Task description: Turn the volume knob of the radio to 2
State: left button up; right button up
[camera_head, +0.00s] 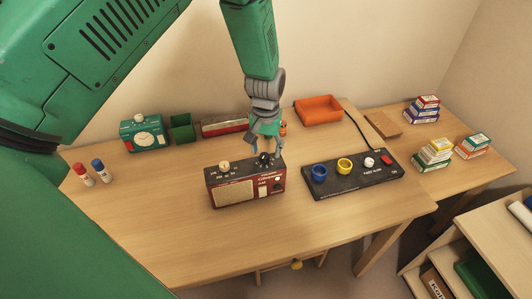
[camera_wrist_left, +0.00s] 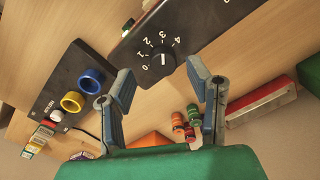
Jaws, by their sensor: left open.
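The radio (camera_head: 245,191) stands on the desk, dark on top with a red front and cream speaker grille. Its volume knob is black with a white mark, and the wrist view shows this knob (camera_wrist_left: 160,60) with the numbers 0 to 4 around it. The mark lies roughly upright in that view; which number it points at is hard to tell. My left gripper (camera_head: 265,156) is over the right part of the radio's top, pointing down. In the wrist view its open fingers (camera_wrist_left: 160,72) flank the knob, with nothing held. My right gripper is not in view.
A black control panel (camera_head: 330,187) with blue and yellow rings stands right of the radio. The front desk is clear.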

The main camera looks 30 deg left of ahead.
pick_arm(q)
jog(key=shift+s+d+f, duration=0.15)
jog(key=shift+s+f, duration=0.05)
jog(key=shift+f, duration=0.75)
jog(key=shift+w+a+f, duration=0.1)
jog(key=shift+a+f, duration=0.15)
jog(key=shift+a, duration=0.3)
grip_shut()
jog(key=shift+d, duration=0.2)
